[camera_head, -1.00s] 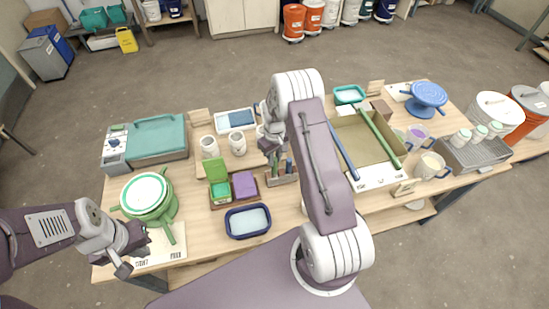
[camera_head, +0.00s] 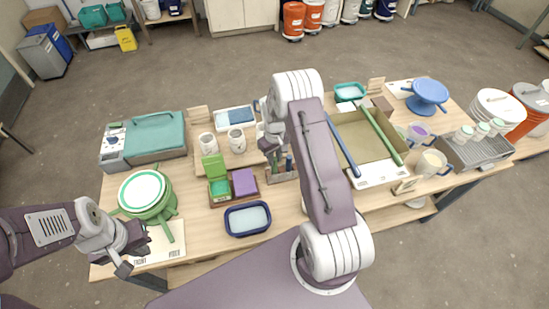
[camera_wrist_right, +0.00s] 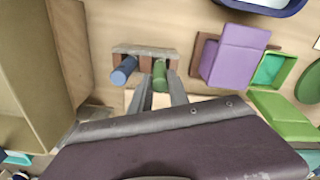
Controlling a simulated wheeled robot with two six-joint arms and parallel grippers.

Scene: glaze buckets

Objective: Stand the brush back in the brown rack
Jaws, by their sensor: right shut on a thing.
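The small brown rack (camera_head: 283,177) stands on the table below my right gripper (camera_head: 278,163); in the wrist view its top (camera_wrist_right: 146,51) looks greyish brown. My right gripper is shut on the green handle (camera_wrist_right: 160,76) of a brush, with one finger on each side. The handle is seen nearly end-on at the rack; its lower end is hidden, so I cannot tell how deep it sits. A blue handle (camera_wrist_right: 122,72) stands beside it, to the left in the wrist view. My left gripper (camera_head: 130,258) hangs empty at the table's front left; its opening is unclear.
A purple block (camera_head: 244,182) and a green open box (camera_head: 216,182) stand left of the rack. A dark blue dish (camera_head: 248,219) lies in front. A tray (camera_head: 376,176) with long blue and green tools is to the right. Mugs (camera_head: 237,140) stand behind.

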